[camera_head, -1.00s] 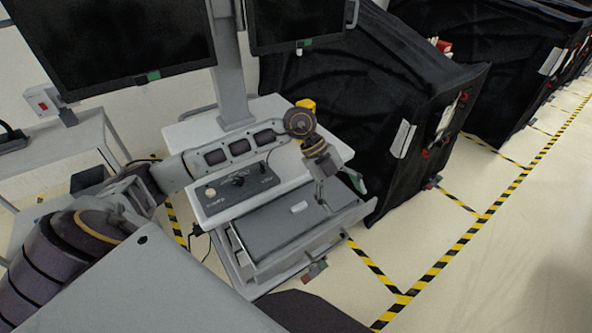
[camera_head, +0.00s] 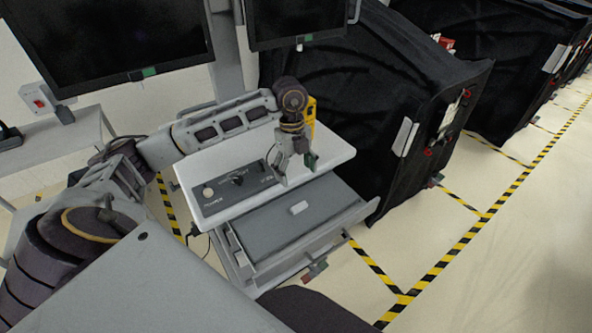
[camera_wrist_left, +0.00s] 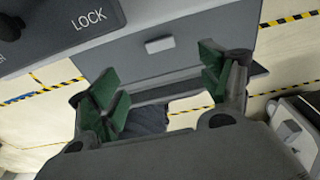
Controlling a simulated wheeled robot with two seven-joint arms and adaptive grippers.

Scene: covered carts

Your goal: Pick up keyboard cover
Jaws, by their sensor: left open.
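The keyboard cover (camera_head: 290,226) is a flat grey panel with a small light handle, lying on the pulled-out tray below the white desktop. In the left wrist view the cover (camera_wrist_left: 190,30) fills the top middle, with its handle (camera_wrist_left: 160,45) between the two fingers. My left gripper (camera_head: 297,172) is open and empty, pointing down above the front edge of the white desktop, apart from the cover. Its green finger pads are spread wide in the left wrist view (camera_wrist_left: 162,82). My right gripper is not in view.
A control panel with a knob (camera_head: 235,185) sits on the white desktop (camera_head: 215,160). Monitors (camera_head: 110,35) hang behind. A black covered cart (camera_head: 365,95) stands close on the right. Beyond the striped floor tape (camera_head: 480,225) the floor is clear.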

